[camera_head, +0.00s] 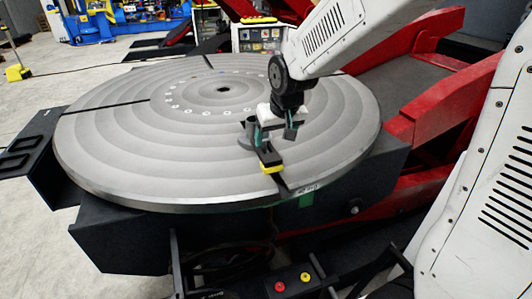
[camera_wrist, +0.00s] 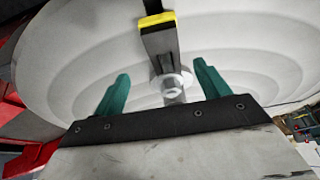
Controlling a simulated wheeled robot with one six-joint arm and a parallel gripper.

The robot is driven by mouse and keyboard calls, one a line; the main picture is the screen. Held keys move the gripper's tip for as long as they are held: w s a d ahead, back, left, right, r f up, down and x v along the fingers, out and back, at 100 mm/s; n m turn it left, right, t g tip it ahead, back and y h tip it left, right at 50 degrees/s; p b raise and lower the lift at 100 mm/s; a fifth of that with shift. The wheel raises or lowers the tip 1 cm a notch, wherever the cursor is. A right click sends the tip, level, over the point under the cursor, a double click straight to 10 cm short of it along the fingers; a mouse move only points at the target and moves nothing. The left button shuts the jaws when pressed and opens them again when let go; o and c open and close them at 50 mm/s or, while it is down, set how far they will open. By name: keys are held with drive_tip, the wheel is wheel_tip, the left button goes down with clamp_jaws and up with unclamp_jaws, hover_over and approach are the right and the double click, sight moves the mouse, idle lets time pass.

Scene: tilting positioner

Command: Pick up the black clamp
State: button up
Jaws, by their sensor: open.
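The black clamp (camera_head: 266,152) lies on the grey round table, near its front edge, with a yellow band (camera_head: 271,169) at its outer end. In the wrist view the black clamp (camera_wrist: 160,42) runs from the top toward the middle, with its yellow band near the top. A pale round bolt or nut (camera_wrist: 172,88) sits at its near end. My gripper (camera_head: 274,134) is just above the clamp's inner part. In the wrist view its teal fingers (camera_wrist: 160,78) stand apart on either side of the clamp's near end, with gaps showing. Nothing is held.
The round table (camera_head: 130,150) has dark slots and a ring of small holes around its centre. A dark grey cylindrical piece (camera_head: 246,135) stands left of my gripper. Red machine frames (camera_head: 440,130) rise at the right. The table's left side is clear.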

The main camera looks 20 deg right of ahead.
sight(269, 154)
drive_tip(key=x, duration=0.7)
drive_tip(key=shift+s+a+f, duration=0.1)
drive_tip(key=shift+a+f, duration=0.15)
drive_tip(key=shift+a, duration=0.05)
drive_tip(key=shift+c, duration=0.3)
drive_tip(key=shift+r, duration=0.1)
drive_tip(key=c, duration=1.5)
